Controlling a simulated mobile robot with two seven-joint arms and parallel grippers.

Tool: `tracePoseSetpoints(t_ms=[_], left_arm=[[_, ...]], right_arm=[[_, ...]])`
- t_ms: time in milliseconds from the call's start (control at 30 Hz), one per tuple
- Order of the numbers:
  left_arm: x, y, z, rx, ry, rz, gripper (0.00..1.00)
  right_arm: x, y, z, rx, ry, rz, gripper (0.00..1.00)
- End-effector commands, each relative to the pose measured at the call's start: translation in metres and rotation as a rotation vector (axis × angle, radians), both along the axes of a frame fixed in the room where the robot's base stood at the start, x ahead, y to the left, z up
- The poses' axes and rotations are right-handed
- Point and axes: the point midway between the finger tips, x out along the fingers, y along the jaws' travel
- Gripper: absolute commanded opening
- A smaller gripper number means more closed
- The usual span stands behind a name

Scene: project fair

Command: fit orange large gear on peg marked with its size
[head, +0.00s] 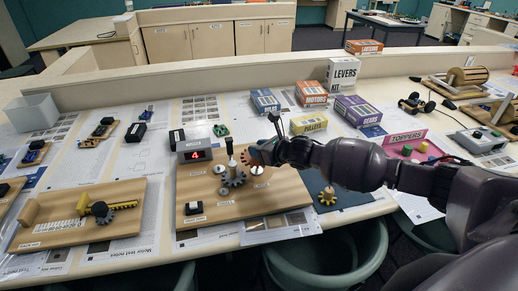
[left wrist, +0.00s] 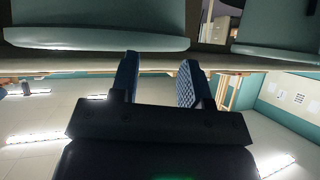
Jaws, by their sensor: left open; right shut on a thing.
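My right gripper (head: 268,149) is shut on the orange large gear (head: 253,157), which it holds tilted over the wooden gear board (head: 205,208). Part of the gear is hidden by the fingers. Below and left of it, a dark grey gear (head: 234,177) sits on the board beside a dark upright post. Silver pegs (head: 258,169) stand close below the held gear. The size labels on the board are too small to read. My left gripper (left wrist: 160,82) is open and empty in the left wrist view, and is not in the head view.
A red-digit display box (head: 194,151) stands at the board's back edge. Several kit boxes (head: 343,73) stand behind. A rack-and-gear board (head: 75,222) is at the left.

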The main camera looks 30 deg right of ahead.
Motion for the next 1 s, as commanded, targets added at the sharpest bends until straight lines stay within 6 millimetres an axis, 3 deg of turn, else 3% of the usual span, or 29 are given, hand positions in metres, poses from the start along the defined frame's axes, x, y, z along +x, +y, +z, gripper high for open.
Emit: tracePoseSetpoints(t_ms=[133,400,1000], left_arm=[[0.005,-0.001,-0.01,0.0,-0.015,-0.003,0.43],[0.007,-0.001,-0.023,0.0,-0.015,-0.005,0.43],[0.01,-0.002,-0.024,0.002,-0.022,-0.007,0.43]], right_arm=[[0.0,0.0,-0.021,0.002,0.004,-0.001,0.07],[0.0,0.0,-0.038,0.001,0.002,-0.001,0.07],[0.0,0.0,-0.043,0.001,0.003,-0.001,0.07]])
